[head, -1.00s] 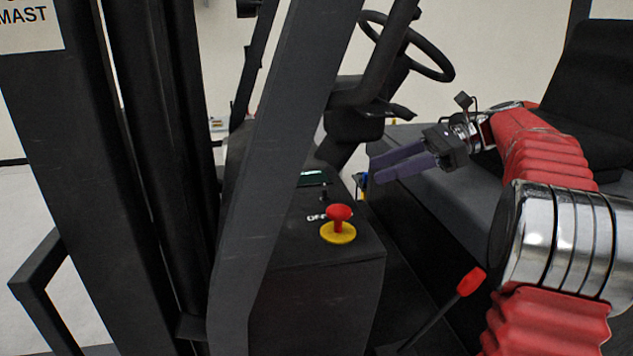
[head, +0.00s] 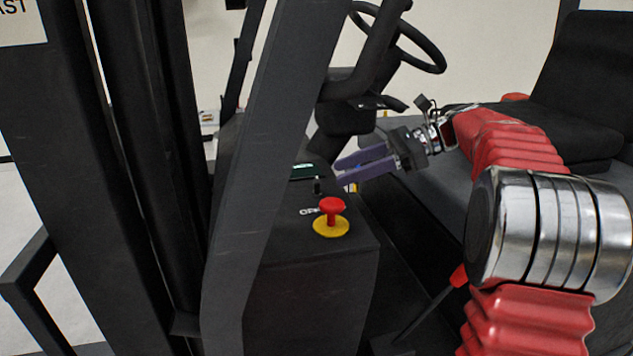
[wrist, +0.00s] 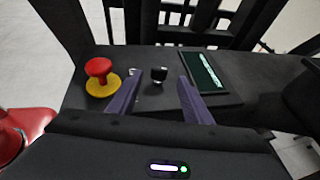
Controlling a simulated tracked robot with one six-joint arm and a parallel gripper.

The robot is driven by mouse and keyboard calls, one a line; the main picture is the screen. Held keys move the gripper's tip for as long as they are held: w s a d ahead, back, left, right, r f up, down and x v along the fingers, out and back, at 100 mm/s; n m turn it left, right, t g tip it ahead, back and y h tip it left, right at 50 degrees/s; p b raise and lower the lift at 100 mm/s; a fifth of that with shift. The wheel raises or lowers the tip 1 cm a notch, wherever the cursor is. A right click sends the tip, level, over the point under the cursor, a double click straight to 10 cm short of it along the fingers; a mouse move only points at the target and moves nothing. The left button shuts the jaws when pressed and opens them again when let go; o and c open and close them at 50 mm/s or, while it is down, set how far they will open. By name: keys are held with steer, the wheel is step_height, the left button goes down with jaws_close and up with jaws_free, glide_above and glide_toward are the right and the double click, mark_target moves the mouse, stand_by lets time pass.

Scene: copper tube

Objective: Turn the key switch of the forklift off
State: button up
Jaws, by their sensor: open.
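The key switch (wrist: 158,74) is a small dark knob on the forklift's black console (wrist: 225,98), between the red button and the display. In the wrist view my gripper (wrist: 158,75) has one finger on each side of the key switch in the picture. In the head view the fingertips are still right of the key, apart from it.
A red mushroom button on a yellow base (head: 331,217) stands close to the key. A green-lit display (wrist: 204,72) is on the key's other side. The steering wheel (head: 436,66) and a black pillar (head: 262,150) are near. A red-tipped lever (head: 458,276) rises below my arm.

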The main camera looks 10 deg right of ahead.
mark_target(317, 179)
steer(key=x, duration=0.7)
steer(key=shift+w+a, duration=0.1)
steer(key=shift+a, duration=0.15)
steer(key=shift+c, duration=0.3)
steer(key=c, duration=1)
steer(key=shift+n, duration=0.3)
steer(key=shift+n+g+y, duration=0.3)
steer(key=shift+n+g, duration=0.7)
steer(key=shift+g, duration=0.5)
steer(key=o, duration=1.1)
steer(key=shift+c, duration=0.2)
